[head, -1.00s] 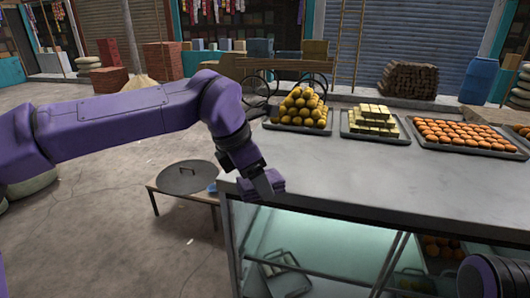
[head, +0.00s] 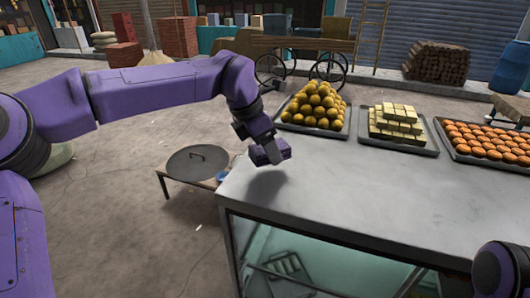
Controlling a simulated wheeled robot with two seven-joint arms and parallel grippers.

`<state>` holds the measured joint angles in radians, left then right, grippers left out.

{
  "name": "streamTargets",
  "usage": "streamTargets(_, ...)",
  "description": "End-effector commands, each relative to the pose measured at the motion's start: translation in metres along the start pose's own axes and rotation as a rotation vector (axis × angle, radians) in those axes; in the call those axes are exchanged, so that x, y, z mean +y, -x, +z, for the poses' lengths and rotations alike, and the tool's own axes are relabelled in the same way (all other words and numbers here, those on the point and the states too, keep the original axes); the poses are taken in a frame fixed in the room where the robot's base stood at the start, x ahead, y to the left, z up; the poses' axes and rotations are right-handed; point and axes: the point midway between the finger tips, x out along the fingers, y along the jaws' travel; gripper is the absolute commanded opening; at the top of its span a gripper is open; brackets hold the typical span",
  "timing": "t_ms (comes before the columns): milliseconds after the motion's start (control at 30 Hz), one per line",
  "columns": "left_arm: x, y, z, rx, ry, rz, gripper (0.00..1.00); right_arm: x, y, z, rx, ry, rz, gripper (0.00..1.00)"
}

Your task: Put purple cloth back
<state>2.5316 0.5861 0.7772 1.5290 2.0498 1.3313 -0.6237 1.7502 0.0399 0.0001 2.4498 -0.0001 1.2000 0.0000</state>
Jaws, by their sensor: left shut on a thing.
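The folded purple cloth (head: 274,152) is in the jaws of my left gripper (head: 266,148), in the head view. My left gripper is shut on it and holds it above the left end of the grey counter top (head: 340,195). A shadow lies on the counter below the cloth. The gripper's fingers partly hide the cloth. Part of my right arm shows at the lower right edge, but its gripper's fingers are not in view.
Trays of round yellow sweets (head: 315,105), pale blocks (head: 397,122) and orange sweets (head: 485,140) stand along the counter's back. A low table with a round dark lid (head: 197,163) stands left of the counter. The counter's middle is clear.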

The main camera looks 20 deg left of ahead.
Motion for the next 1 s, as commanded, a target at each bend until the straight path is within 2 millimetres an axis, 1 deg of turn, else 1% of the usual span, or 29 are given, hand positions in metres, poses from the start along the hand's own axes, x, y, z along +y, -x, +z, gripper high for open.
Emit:
streamTargets(167,0.015,-0.016,-0.006,0.001,-0.001,-0.002,0.39,0.001,0.009,-0.004,0.0,0.0,0.0,0.0)
streamTargets(233,0.015,-0.03,-0.011,0.001,-0.003,-0.001,0.39,0.001,0.01,-0.004,0.0,0.0,0.001,0.0)
streamTargets(333,0.015,-0.042,-0.017,-0.001,-0.002,-0.001,0.39,0.001,0.011,-0.004,0.0,0.0,0.0,0.0)
streamTargets(733,0.015,-0.049,-0.019,-0.003,-0.002,0.0,0.39,0.001,0.008,-0.003,0.0,0.0,0.0,0.0)
streamTargets(767,0.015,-0.048,-0.019,-0.003,-0.002,0.001,0.73,0.001,0.009,-0.003,0.0,0.0,0.0,0.0)
streamTargets(800,0.015,-0.048,-0.019,-0.003,-0.002,0.001,0.86,0.001,0.009,-0.004,0.0,0.0,0.0,0.0)
streamTargets(833,0.015,-0.048,-0.019,-0.003,-0.002,0.001,0.89,0.001,0.009,-0.004,0.0,0.0,0.0,0.0)
streamTargets(1000,0.015,-0.048,-0.019,-0.003,-0.002,0.001,0.89,0.001,0.009,-0.004,0.0,0.0,0.0,0.0)
